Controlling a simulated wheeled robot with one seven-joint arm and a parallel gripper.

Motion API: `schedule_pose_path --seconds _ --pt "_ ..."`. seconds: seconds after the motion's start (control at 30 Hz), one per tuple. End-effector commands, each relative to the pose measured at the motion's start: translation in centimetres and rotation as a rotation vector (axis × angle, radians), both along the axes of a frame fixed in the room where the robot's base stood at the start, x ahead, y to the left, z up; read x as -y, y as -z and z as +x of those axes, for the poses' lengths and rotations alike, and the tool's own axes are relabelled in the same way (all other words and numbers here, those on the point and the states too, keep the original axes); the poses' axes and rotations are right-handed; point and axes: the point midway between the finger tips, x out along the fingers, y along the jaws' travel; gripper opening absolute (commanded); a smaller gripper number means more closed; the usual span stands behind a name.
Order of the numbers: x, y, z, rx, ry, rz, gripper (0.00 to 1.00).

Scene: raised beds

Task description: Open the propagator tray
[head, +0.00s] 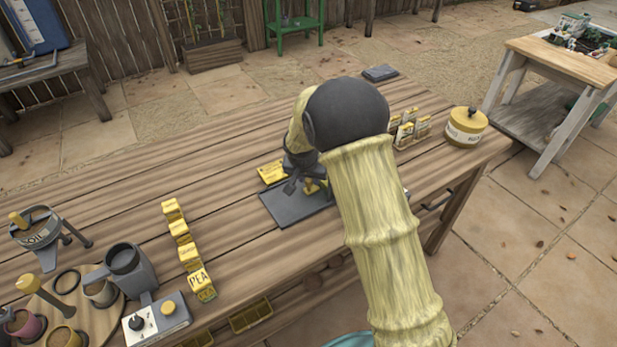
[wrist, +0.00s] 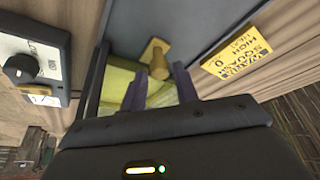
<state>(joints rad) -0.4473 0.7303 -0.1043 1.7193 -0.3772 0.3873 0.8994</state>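The propagator tray (head: 290,208) appears as a dark grey flat piece on the wooden bench, partly hidden behind my arm. A yellow knob (head: 312,187) shows on it. In the wrist view a grey panel (wrist: 200,25) bears the yellow knob (wrist: 155,54). My gripper (head: 300,185) is low over the tray. In the wrist view its two fingers (wrist: 159,80) are apart, with the knob in the gap near their tips. I cannot tell whether they touch it. The tray's right part is hidden.
A yellow label card (wrist: 237,52) lies beside the panel. A control box (wrist: 35,65) with a dial is at the left. On the bench are yellow seed blocks (head: 184,240), a grey mug (head: 130,268) and a yellow tin (head: 466,127). The bench's left back is clear.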

Motion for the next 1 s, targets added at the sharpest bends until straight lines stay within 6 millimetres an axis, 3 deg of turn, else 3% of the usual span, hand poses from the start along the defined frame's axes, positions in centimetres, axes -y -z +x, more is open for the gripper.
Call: schedule_pose_path --seconds 0.33,0.5,1.0 --pt "0.03 0.42 0.23 0.001 0.001 0.001 0.30" --pt "0.04 0.41 0.21 0.001 0.001 0.001 0.00" --pt "0.30 0.51 -0.12 0.000 0.022 0.001 0.00"
